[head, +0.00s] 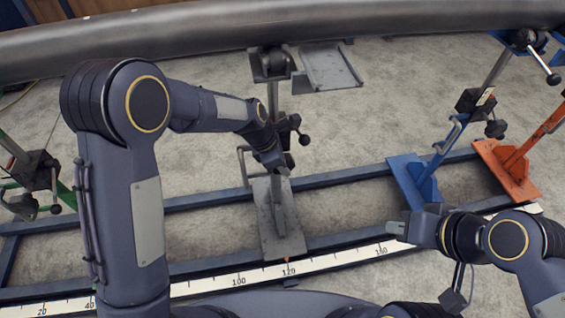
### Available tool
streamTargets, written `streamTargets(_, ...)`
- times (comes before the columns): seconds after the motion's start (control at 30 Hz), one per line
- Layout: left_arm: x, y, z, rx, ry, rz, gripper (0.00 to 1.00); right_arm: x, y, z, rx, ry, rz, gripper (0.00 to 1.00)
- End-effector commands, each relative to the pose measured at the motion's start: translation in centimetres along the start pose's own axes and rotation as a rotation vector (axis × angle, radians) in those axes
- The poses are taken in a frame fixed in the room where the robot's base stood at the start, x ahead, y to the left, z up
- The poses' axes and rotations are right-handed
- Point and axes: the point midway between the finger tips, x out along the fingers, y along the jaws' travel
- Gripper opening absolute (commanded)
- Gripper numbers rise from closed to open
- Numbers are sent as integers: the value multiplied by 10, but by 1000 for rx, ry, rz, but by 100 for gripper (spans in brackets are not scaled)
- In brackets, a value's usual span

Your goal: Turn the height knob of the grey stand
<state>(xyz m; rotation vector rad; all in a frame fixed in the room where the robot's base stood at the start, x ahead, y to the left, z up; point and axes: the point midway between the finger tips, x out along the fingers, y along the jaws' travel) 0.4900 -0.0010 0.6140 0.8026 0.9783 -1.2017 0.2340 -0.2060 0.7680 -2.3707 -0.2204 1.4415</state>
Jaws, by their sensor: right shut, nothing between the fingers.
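The grey stand (267,229) stands on the blue floor rails in the middle of the head view, with its post rising to a black roller head (272,63) under the long pipe. A black knob (304,139) sticks out to the right of its dark clamp block. My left gripper (279,168) is at the post just below the clamp block, left of and below the knob. Its fingers are small and partly hidden, so I cannot tell whether it is open or touching the stand. My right gripper (398,228) is shut and empty, low on the right, away from the grey stand.
A long grey pipe (180,32) spans the top. A blue stand (412,180) and an orange stand (508,170) are on the right, a green stand (66,193) on the left. A grey tray-like plate (330,68) sits beside the roller head. A white scale (215,284) runs along the front rail.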

Motion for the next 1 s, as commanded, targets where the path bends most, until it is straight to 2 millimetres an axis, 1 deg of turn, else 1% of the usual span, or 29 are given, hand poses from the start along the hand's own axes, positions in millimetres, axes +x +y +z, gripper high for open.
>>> streamTargets(0.03,0,0,0,0,0,0,16,0,0,0,0,0,0,0)
streamTargets(0.13,0,0,0,0,0,0,3,0,0,0,0,0,0,0)
streamTargets(0.23,-1,0,0,1,4,0,3,-2,-1,-1,0,0,0,0)
streamTargets(0.33,-4,0,2,1,29,-3,3,-13,-6,-7,0,0,0,0)
streamTargets(0.57,-8,-2,4,3,168,-6,3,-55,-25,-28,0,0,0,0)
streamTargets(0.73,-7,-2,4,6,312,-4,3,-83,-38,-42,0,0,0,0)
streamTargets(0.83,-4,-1,2,6,398,-4,3,-91,-42,-46,0,0,0,0)
streamTargets(1.0,0,-1,0,2,487,-2,3,-95,-43,-48,0,0,0,0)
